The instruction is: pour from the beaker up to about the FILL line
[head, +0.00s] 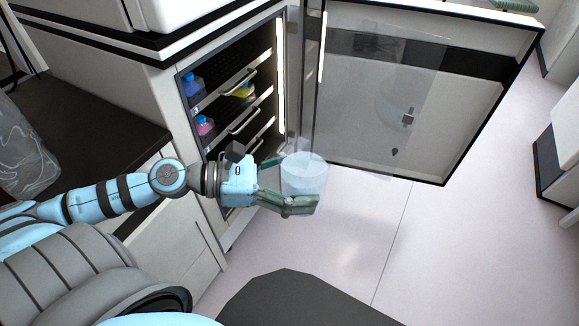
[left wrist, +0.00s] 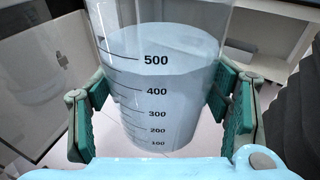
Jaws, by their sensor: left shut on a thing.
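A clear beaker (head: 306,172) of pale liquid is held in front of the open cabinet. It looks about upright. In the left wrist view the same beaker (left wrist: 165,100) shows black marks from 100 to 500, with the liquid surface near the 500 mark. My left gripper (head: 291,186) is shut around the beaker's sides, and its green pads press on both sides in the left wrist view. I see no FILL line and no second vessel that I can make out as the one to be filled. My right gripper is not in view.
An open cabinet (head: 187,77) holds a blue-capped bottle (head: 193,87), a pink bottle (head: 205,127) and a yellow item (head: 243,91) on racks. Its door (head: 459,130) with a clear panel stands open to the right. A dark counter (head: 98,146) is at left. The floor (head: 420,240) is clear.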

